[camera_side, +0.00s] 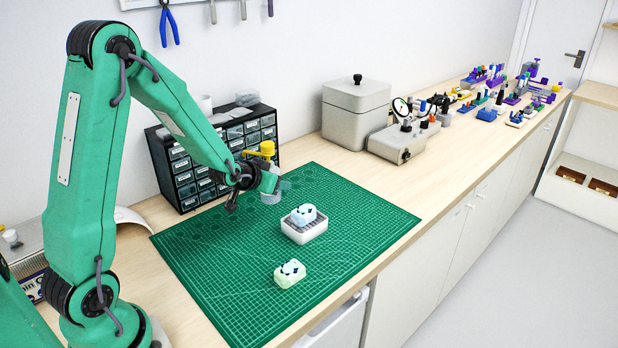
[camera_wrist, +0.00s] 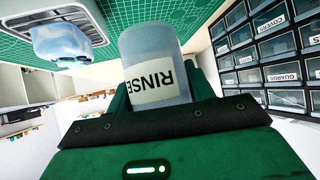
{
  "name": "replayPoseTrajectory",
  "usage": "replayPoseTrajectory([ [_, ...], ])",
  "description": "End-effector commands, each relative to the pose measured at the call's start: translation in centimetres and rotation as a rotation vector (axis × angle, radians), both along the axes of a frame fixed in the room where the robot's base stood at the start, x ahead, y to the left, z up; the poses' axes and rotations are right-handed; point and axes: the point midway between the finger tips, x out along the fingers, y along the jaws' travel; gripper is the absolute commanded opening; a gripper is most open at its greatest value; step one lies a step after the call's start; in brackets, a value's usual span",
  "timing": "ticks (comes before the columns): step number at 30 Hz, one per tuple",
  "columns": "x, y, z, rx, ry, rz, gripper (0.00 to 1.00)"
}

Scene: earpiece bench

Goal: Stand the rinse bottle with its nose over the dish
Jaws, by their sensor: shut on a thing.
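The rinse bottle has a pale translucent body (camera_side: 270,197) and a yellow top (camera_side: 266,149). It stands roughly upright in my gripper (camera_side: 268,182) over the far part of the mat. I cannot tell whether its base touches the mat. In the wrist view the bottle (camera_wrist: 148,42) fills the middle, its RINSE label upside down, with my jaws closed around it. The dish (camera_side: 305,236) is a small white tray on the mat, right of and nearer than the bottle. A pale blue moulded piece (camera_side: 303,214) sits in it. The dish shows upper left in the wrist view (camera_wrist: 98,30).
A pale green block with dark marks (camera_side: 290,274) lies on the green mat (camera_side: 215,270) in front of the dish. A black drawer cabinet (camera_side: 190,185) stands close behind my gripper. A grey lidded box (camera_side: 355,110) and a gauge device (camera_side: 397,145) stand beyond the mat. The mat's right side is clear.

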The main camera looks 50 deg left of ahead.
Motion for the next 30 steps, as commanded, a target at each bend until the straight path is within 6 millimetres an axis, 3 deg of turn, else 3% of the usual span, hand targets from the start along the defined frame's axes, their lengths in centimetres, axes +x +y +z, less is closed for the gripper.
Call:
replayPoseTrajectory([
  [9,0.0,0.0,-3.1,0.0,0.001,-0.001,0.21],
  [20,0.0,0.0,-3.8,0.001,-0.001,-0.001,0.21],
  [30,0.0,0.0,-6.5,0.0,0.001,-0.001,0.21],
])
